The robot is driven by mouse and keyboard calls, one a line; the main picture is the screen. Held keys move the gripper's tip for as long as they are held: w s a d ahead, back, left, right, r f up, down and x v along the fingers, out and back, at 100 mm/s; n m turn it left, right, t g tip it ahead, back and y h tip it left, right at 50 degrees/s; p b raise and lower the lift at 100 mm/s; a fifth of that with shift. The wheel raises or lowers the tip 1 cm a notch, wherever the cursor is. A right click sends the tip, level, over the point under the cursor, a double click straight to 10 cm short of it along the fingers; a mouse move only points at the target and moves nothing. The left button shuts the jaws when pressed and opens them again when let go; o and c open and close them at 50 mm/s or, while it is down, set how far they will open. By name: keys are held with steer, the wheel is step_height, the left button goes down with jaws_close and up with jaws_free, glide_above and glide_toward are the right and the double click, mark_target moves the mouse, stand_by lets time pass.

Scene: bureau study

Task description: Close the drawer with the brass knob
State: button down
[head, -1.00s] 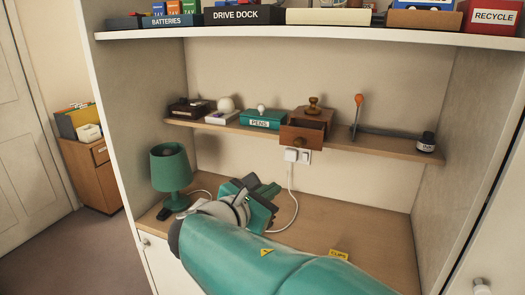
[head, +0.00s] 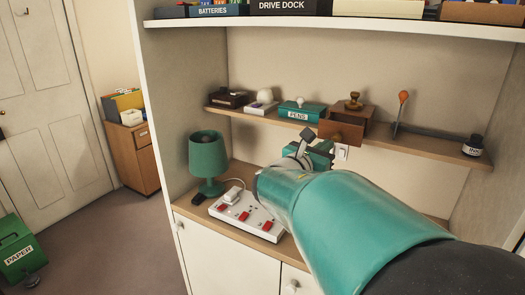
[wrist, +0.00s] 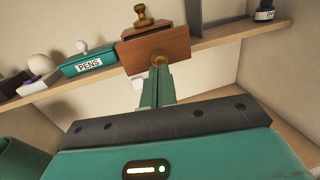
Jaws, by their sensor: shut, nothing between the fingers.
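A small brown wooden box (head: 378,129) stands on the narrow shelf, with a brass stamp on top. Its drawer front (head: 345,128) stands out past the shelf's front edge, so the drawer is partly open. In the wrist view the drawer front (wrist: 182,48) faces me and its brass knob (wrist: 158,56) is at the tips of my fingers. My gripper (wrist: 158,69) is shut and empty, pointing at the knob. I cannot tell whether the tips touch it. In the head view my gripper (head: 330,150) is just below the drawer, partly hidden by my arm.
The shelf (head: 430,148) also holds a teal PENS box (head: 300,111), an orange-tipped stick (head: 402,108) and an ink bottle (head: 473,146). Below are a green lamp (head: 207,160) and a power strip (head: 247,215). An upper shelf (head: 300,23) overhangs.

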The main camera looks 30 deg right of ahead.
mark_target(338, 131)
steer(key=shift+x, duration=0.95)
steer(key=x, duration=0.3)
steer(key=w+x, duration=0.1)
steer(key=x, duration=0.4)
steer(key=shift+w+d+r, duration=0.1)
steer(key=shift+w+d, duration=0.05)
steer(key=shift+w, duration=0.3)
